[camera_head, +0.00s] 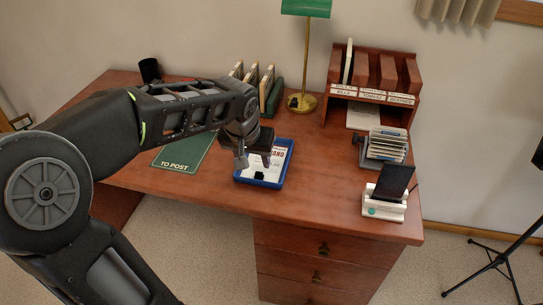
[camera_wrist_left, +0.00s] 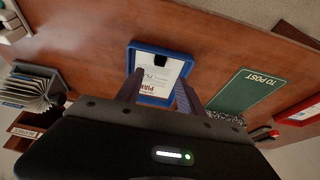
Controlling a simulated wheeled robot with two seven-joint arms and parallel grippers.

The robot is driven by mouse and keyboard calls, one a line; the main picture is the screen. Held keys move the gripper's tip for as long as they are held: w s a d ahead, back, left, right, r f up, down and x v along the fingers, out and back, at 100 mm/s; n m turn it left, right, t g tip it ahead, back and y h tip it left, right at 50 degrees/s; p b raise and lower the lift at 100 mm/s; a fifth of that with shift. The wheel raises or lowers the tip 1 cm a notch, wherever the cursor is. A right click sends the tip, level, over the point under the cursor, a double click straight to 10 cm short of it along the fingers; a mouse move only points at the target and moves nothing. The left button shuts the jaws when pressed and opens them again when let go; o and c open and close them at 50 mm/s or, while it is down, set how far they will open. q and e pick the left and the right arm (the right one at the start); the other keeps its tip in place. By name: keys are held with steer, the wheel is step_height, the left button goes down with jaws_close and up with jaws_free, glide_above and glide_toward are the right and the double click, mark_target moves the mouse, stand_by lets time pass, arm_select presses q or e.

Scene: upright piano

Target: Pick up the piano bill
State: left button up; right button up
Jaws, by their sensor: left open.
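The piano bill (camera_head: 276,165) is a white paper with red lettering, lying in a blue tray (camera_head: 268,184) on the desk. My left gripper (camera_head: 255,163) is over the tray and hides part of the bill in the head view. In the left wrist view the bill (camera_wrist_left: 160,76) and blue tray (camera_wrist_left: 135,50) show between the two fingers of my left gripper (camera_wrist_left: 160,84). The fingers are apart with nothing held. I cannot tell how high they are above the bill. My right gripper is in neither view.
A green "TO POST" mat (camera_head: 185,153) lies left of the tray. A brass lamp (camera_head: 302,100) and upright files stand behind. A labelled wooden rack (camera_head: 375,92), a card holder (camera_head: 388,145) and a white stand (camera_head: 384,205) with a dark device are at right.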

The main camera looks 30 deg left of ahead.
mark_target(259, 173)
arm_select(q)
steer(key=shift+x, duration=1.25)
steer(key=shift+s+f, duration=0.1)
steer(key=shift+f, duration=0.05)
steer(key=x, duration=0.5)
steer(key=shift+d+b, duration=0.1)
steer(key=shift+b, duration=0.25)
steer(key=shift+c, duration=0.4)
jaws_close()
